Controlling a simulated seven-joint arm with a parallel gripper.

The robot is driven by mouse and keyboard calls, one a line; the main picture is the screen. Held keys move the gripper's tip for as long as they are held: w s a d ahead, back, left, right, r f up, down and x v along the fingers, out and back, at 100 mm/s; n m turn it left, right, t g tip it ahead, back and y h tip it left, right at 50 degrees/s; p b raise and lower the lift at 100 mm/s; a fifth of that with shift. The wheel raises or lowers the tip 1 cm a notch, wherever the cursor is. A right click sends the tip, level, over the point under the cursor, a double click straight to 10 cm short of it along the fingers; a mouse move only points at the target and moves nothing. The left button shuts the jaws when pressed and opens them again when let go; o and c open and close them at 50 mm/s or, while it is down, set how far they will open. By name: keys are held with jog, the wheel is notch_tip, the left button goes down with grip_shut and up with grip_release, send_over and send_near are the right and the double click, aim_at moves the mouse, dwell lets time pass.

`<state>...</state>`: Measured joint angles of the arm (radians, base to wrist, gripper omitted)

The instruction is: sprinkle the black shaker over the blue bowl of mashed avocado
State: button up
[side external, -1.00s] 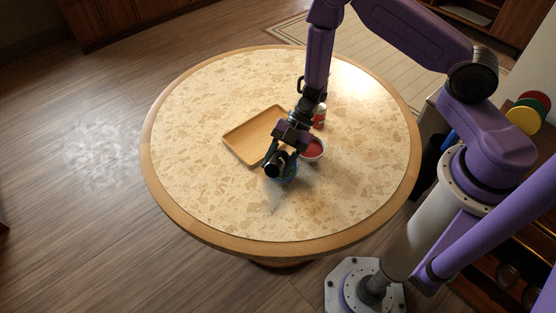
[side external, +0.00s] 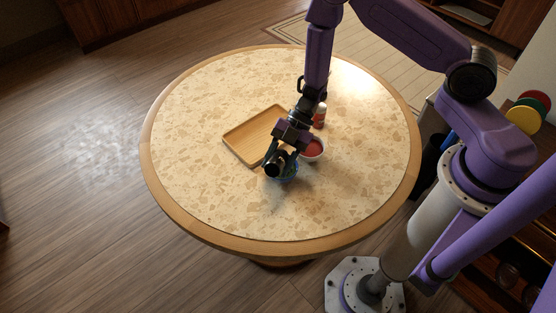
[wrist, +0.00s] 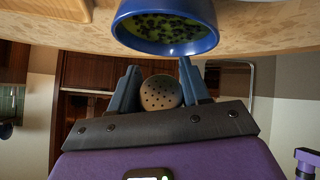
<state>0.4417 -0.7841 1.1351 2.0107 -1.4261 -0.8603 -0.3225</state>
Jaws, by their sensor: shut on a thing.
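The black shaker (side external: 273,168) is held between the fingers of my gripper (side external: 278,158), tipped over on its side above the table. In the wrist view its perforated round top (wrist: 161,93) shows between the two fingers. The blue bowl (side external: 291,177) of mashed avocado stands on the table right below the shaker, partly hidden by it and the gripper. In the wrist view the blue bowl (wrist: 165,48) shows green mash (wrist: 160,27) with many black specks on it. The shaker and bowl look apart there.
A wooden tray (side external: 236,145) lies empty behind and left of the bowl. A white bowl of red sauce (side external: 313,149) stands close on the right, with a red bottle with a white label (side external: 319,116) behind it. The front and left of the round table (side external: 210,190) are clear.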

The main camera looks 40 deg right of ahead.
aim_at(278, 153)
jog(key=h, duration=0.1)
jog(key=r+t+h, duration=0.1)
jog(key=shift+w+a+n+h, duration=0.1)
jog(key=shift+a+n+h, duration=0.2)
jog(key=shift+s+d+r+t+h, duration=0.1)
jog(key=shift+s+r+t+h, duration=0.1)
jog(key=shift+r+t+h, duration=0.9)
jog(key=r+t+h, duration=0.1)
jog(key=h, duration=0.1)
jog(key=r+h, duration=0.1)
jog(key=r+n+t+h, duration=0.1)
jog(key=h, duration=0.1)
jog(key=shift+s+a+r+t+h, duration=0.1)
jog(key=shift+s+a+t+h, duration=0.2)
jog(key=shift+a, duration=0.1)
jog(key=t+h, duration=0.1)
jog(key=s+a+r+t+h, duration=0.1)
jog(key=h, duration=0.1)
jog(key=a+r+t+h, duration=0.1)
jog(key=h, duration=0.1)
jog(key=shift+s+a+r+n, duration=0.1)
jog(key=shift+s+a+n, duration=0.05)
jog(key=shift+n, duration=0.25)
jog(key=r+t+h, duration=0.1)
jog(key=s+a+t+h, duration=0.1)
jog(key=h, duration=0.1)
jog(key=shift+a+r+n+t+h, duration=0.3)
jog(key=shift+r, duration=0.1)
jog(key=shift+d, duration=0.1)
